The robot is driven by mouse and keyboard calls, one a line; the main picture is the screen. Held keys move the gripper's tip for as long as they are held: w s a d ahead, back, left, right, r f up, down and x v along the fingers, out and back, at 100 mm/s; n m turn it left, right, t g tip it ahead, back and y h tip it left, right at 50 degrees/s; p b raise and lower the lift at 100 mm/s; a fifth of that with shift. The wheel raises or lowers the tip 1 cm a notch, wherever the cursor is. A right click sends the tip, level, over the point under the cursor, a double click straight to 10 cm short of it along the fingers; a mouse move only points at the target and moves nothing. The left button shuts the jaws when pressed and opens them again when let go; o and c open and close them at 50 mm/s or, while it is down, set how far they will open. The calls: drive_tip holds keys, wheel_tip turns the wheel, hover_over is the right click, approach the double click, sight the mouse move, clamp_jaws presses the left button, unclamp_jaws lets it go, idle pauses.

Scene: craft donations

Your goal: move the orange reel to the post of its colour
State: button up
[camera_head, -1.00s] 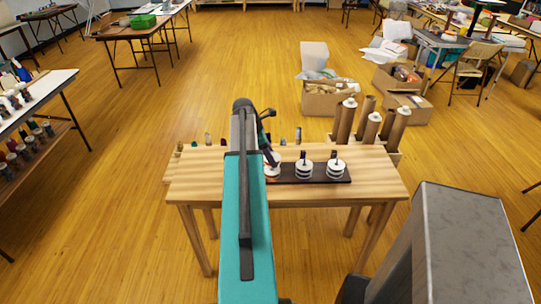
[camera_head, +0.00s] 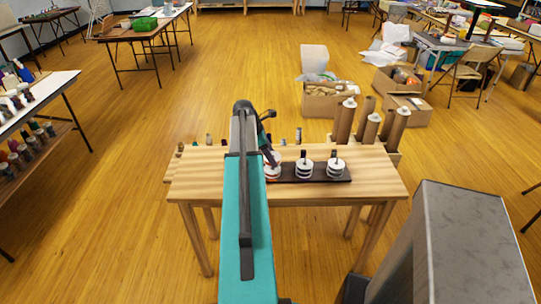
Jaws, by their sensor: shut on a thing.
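A dark board (camera_head: 314,180) with upright posts lies on the wooden table. White-topped reels stand on it at the middle post (camera_head: 304,169) and the right post (camera_head: 336,169). My gripper (camera_head: 272,163) is at the left end of the board, partly hidden by my own arm. It is shut on a white-topped reel with an orange-red band, the orange reel (camera_head: 273,174). The left part of this reel is behind my arm. I cannot tell whether it is around a post there. The post colours are too small to tell.
Several small bottles (camera_head: 298,136) stand along the table's back edge. Tall brown rolls (camera_head: 371,130) with white tops stand behind its right end. Cardboard boxes (camera_head: 325,102) are on the floor beyond. The table's right front (camera_head: 375,182) is bare.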

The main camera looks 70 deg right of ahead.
drive_tip(key=o, duration=1.1)
drive_tip(key=f, duration=0.2)
drive_tip(key=a+f, duration=0.1)
drive_tip(key=shift+s+f+y, duration=0.15)
drive_tip(key=shift+s+y, duration=0.15)
drive_tip(key=shift+s, duration=0.05)
drive_tip(key=shift+w, duration=0.1)
drive_tip(key=shift+d+b+v, duration=0.2)
drive_tip(key=shift+b+v, duration=0.1)
drive_tip(key=shift+v, duration=0.85)
drive_tip(key=b+v, duration=0.1)
drive_tip(key=v, duration=1.3)
drive_tip(key=shift+s+r, duration=0.25)
drive_tip(key=shift+r, duration=0.2)
